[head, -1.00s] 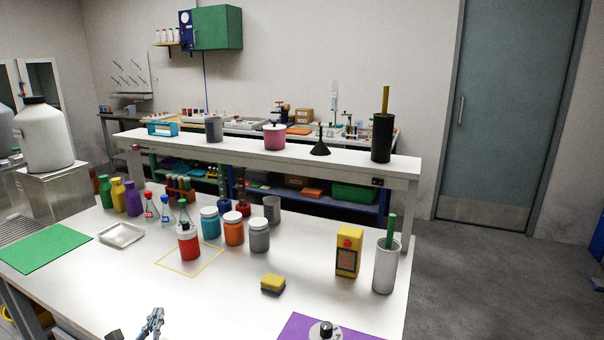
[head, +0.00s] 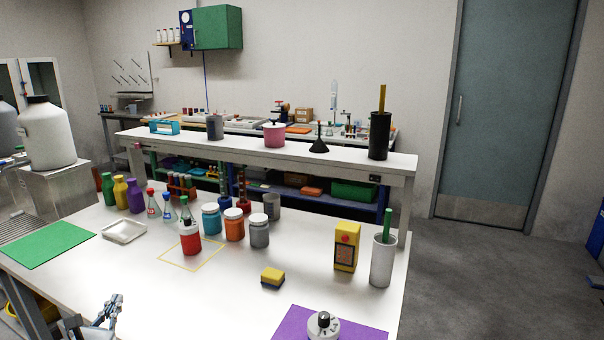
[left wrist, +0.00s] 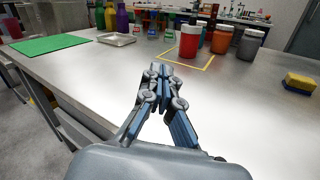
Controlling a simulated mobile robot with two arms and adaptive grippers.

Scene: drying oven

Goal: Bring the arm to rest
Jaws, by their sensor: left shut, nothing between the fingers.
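My left gripper (head: 108,306) is at the front left edge of the white table (head: 200,305) in the head view. In the left wrist view the left gripper (left wrist: 162,72) has its fingertips together, with nothing held between them. It points over the table towards a red jar (left wrist: 190,42), with clear space between. In the head view the red jar (head: 190,238) stands upright at a yellow outlined square (head: 172,264). My right gripper is in neither view.
A green mat (head: 45,245) and white tray (head: 123,231) lie at left. Several bottles and jars stand behind. A sponge (head: 272,278), yellow box (head: 346,247), white cylinder (head: 382,262) and purple mat (head: 370,332) with a round knobbed device (head: 323,325) are at right. The table's front middle is bare.

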